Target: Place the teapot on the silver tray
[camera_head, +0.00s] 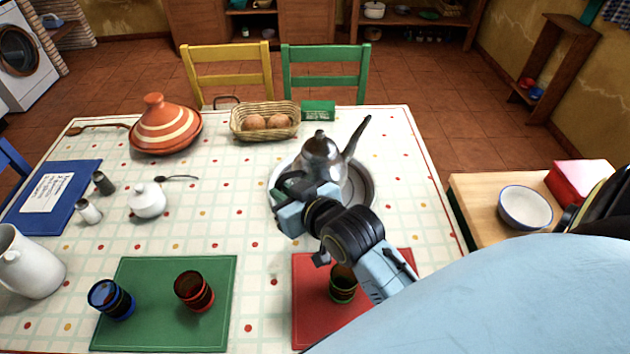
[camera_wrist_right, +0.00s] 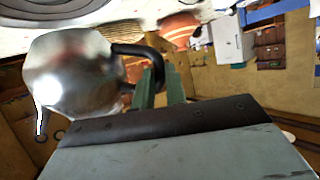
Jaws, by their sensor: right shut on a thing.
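The teapot (camera_head: 322,155) is shiny silver with a dark lid knob, a long spout pointing up and right, and a black handle. In the head view it stands over the round silver tray (camera_head: 367,193); I cannot tell whether its base touches the tray. My right gripper (camera_head: 287,188) is shut on the handle at the near left side of the teapot. In the right wrist view, the green fingers (camera_wrist_right: 160,82) close at the black handle beside the teapot body (camera_wrist_right: 75,72). My arm hides part of the tray. My left gripper is not in view.
A bread basket (camera_head: 265,134) and a green box (camera_head: 318,110) lie behind the tray, with an orange tagine (camera_head: 165,130) at back left. A white sugar bowl (camera_head: 147,201) stands left. A red mat (camera_head: 308,305) with a cup (camera_head: 342,290) lies in front, beneath my arm.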

